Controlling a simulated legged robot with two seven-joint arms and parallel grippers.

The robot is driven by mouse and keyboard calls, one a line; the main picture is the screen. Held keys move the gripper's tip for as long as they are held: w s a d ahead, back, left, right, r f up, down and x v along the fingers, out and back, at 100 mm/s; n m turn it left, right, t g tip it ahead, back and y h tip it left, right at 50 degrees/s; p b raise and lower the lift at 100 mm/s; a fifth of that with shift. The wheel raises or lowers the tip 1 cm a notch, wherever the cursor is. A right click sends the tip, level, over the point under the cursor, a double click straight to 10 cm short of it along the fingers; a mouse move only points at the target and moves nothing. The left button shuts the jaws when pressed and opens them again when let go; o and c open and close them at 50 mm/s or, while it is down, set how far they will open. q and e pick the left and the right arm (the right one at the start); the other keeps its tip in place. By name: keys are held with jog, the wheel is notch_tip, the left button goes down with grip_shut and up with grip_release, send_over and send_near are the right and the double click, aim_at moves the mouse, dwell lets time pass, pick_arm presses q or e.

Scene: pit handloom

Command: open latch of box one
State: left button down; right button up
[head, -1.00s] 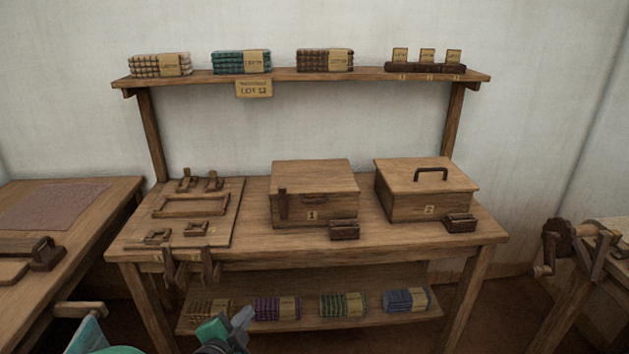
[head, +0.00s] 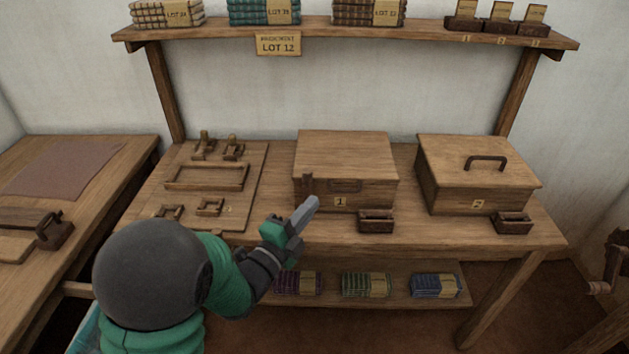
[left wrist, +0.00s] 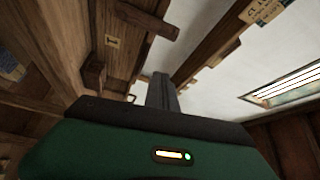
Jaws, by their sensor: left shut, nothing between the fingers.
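Box one (head: 345,150) is a wooden box with a flat lid, its lid down, marked with a "1" label. Its latch (head: 307,183) is a dark upright wooden bar at the left of the front face. In the left wrist view the latch (left wrist: 148,19) shows as a dark bar near the label, on box one (left wrist: 120,60). My left gripper (head: 311,203) is shut and empty, its tip just in front of and below the latch. In the left wrist view its fingers (left wrist: 161,92) point up; I cannot tell whether they touch the latch.
A small dark tray (head: 376,224) stands before box one. Box two (head: 472,185), with a handle on its lid, stands to the right. A board with wooden fittings (head: 253,190) lies to the left. A shelf (head: 340,29) runs above the bench.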

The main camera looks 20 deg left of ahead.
aim_at(308, 189)
pick_arm(q)
jog(key=f+x, duration=0.1)
jog(key=x, duration=0.8)
jog(key=a+b, duration=0.1)
jog(key=a, duration=0.3)
jog(key=shift+s+r, duration=0.1)
jog(key=shift+s, duration=0.05)
pick_arm(e)
jog(key=shift+a+f, duration=0.1)
jog(key=shift+f, duration=0.35)
jog(key=shift+f, duration=0.1)
